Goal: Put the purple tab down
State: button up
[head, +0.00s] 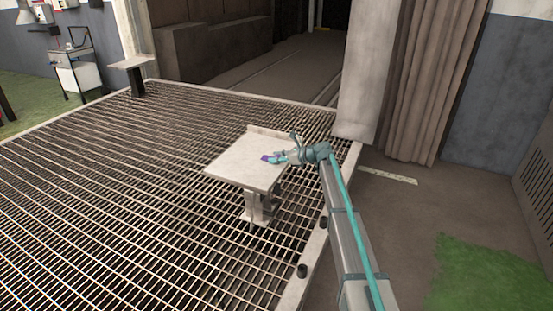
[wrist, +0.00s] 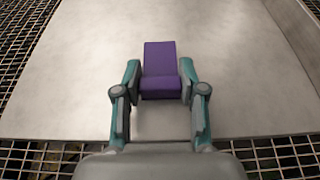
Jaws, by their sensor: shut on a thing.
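The purple tab (wrist: 160,62) is between the two fingers of my gripper (wrist: 160,82) in the wrist view. The fingers are teal and grey and are shut on its sides near its lower end. The tab's far end sticks out past the fingertips. In the head view the purple tab (head: 266,157) is a small patch at the tip of my gripper (head: 273,158), over the pale table (head: 232,167). I cannot tell whether the tab touches the table top.
The table has a low raised edge along its back in the head view. It stands on a metal grating floor (head: 120,200). A smaller pale stand (head: 131,62) is at the far left of the grating. The table top around the tab is clear.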

jog(key=shift+s+f, duration=0.1)
jog(key=shift+f, duration=0.35)
jog(key=o, duration=1.1)
jog(key=shift+f, duration=0.1)
jog(key=shift+d+r, duration=0.1)
jog(key=shift+r, duration=0.25)
jog(key=v, duration=1.2)
jog(key=shift+r, duration=0.25)
